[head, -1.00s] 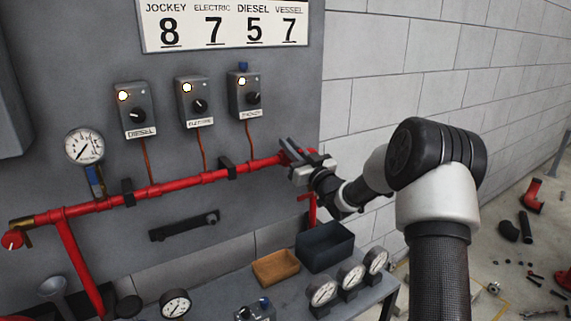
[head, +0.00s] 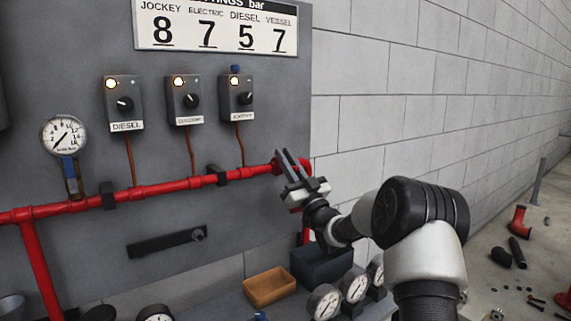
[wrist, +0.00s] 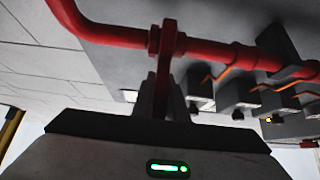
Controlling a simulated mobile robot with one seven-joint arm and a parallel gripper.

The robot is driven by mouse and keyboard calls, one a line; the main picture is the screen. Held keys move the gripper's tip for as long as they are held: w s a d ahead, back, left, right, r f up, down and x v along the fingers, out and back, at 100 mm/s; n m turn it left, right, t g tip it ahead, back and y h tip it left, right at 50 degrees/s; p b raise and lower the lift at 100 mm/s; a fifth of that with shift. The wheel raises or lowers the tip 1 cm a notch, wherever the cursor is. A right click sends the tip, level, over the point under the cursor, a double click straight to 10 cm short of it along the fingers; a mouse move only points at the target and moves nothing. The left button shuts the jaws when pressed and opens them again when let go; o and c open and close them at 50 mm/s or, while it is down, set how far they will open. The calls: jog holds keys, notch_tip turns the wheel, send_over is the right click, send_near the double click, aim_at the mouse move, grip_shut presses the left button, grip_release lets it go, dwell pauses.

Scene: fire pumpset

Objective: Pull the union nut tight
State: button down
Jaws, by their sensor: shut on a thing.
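The union nut (wrist: 180,42) is a red ring on the red pipe, close to the pipe's bend, in the wrist view. A red bar (wrist: 164,70) runs from the nut down between my fingers. My gripper (wrist: 163,95) is shut on this bar, just below the pipe in that view. In the head view, my gripper (head: 291,160) is at the right end of the horizontal red pipe (head: 150,194), by the panel's right edge, with its dark fingers pointing up and left. My fingers partly hide the nut there.
A pressure gauge (head: 63,137) and three switch boxes, the nearest one to my gripper (head: 237,98) included, are on the grey panel. Below are an orange bin (head: 270,287), a dark bin (head: 322,264) and several gauges. A block wall (head: 390,120) stands to the right.

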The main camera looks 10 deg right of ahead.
jog(key=c, duration=1.8)
grip_release()
jog(key=shift+o, duration=0.2)
jog(key=v, duration=0.5)
jog(key=shift+s+d+p, duration=0.1)
jog(key=shift+s+p, duration=0.05)
jog(key=shift+p, duration=0.15)
jog(key=s+d+p, duration=0.1)
jog(key=s+d, duration=0.3)
jog(key=s, duration=0.7)
jog(key=shift+d, duration=0.2)
